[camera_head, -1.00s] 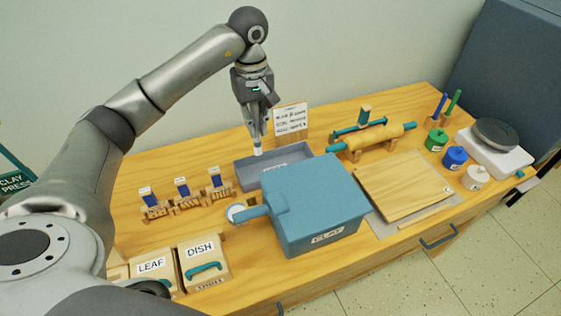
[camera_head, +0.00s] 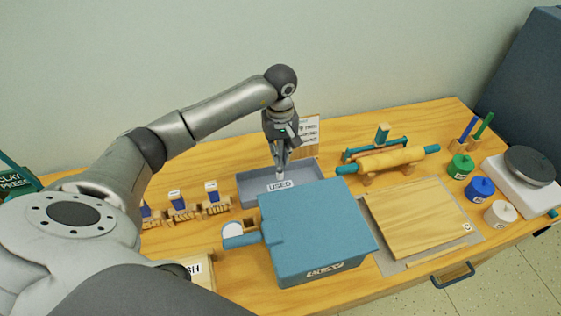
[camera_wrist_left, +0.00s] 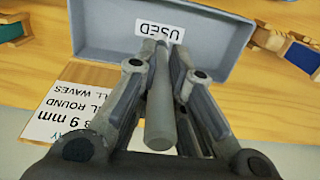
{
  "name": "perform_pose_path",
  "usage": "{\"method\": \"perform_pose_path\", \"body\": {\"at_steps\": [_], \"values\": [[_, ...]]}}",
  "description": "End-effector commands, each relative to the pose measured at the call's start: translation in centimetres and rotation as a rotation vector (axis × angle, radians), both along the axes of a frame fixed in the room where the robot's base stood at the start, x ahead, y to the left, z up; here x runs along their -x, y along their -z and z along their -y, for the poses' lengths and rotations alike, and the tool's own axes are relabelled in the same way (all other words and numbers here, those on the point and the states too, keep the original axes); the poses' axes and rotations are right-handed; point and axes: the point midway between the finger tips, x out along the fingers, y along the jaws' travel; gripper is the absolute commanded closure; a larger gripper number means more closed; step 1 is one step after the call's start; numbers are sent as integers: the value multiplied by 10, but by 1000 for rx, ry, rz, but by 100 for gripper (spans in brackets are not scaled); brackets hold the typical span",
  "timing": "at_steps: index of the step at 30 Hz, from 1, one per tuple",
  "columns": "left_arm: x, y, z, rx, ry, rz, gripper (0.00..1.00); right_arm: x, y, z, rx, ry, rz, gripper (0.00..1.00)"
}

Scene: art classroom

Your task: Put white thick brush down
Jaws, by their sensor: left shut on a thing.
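My left gripper (camera_head: 281,163) points down over the grey tray labelled USED (camera_head: 247,190). It is shut on a thick pale brush (camera_head: 281,176), whose lower end shows below the fingertips, inside the tray's outline. In the left wrist view the brush (camera_wrist_left: 159,115) lies between the two fingers as a grey cylinder. Its far end overlaps the USED tray (camera_wrist_left: 100,30) beside the label. I cannot tell whether the brush touches the tray floor. My right gripper is not in view.
A blue CLAY box (camera_head: 320,230) stands just in front of the tray. A written card (camera_head: 307,130) stands behind it. Wooden holders with blue-and-white items (camera_head: 212,192) are at left. A rolling pin (camera_head: 390,160) and a wooden board (camera_head: 415,215) are at right.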

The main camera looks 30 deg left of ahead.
Motion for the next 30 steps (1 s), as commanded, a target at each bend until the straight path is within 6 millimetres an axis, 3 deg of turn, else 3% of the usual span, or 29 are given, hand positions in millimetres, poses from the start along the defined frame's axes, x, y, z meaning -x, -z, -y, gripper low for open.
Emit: {"method": "perform_pose_path", "body": {"at_steps": [9,21,22,26,30], "values": [[1,34,1,2,-1,-3,100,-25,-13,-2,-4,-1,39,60],[0,44,0,0,0,1,100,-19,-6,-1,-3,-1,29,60],[0,44,0,0,0,1,88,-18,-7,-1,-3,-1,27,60],[0,43,0,0,0,1,71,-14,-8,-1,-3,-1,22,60],[0,43,0,-1,0,1,67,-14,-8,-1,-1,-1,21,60]]}}
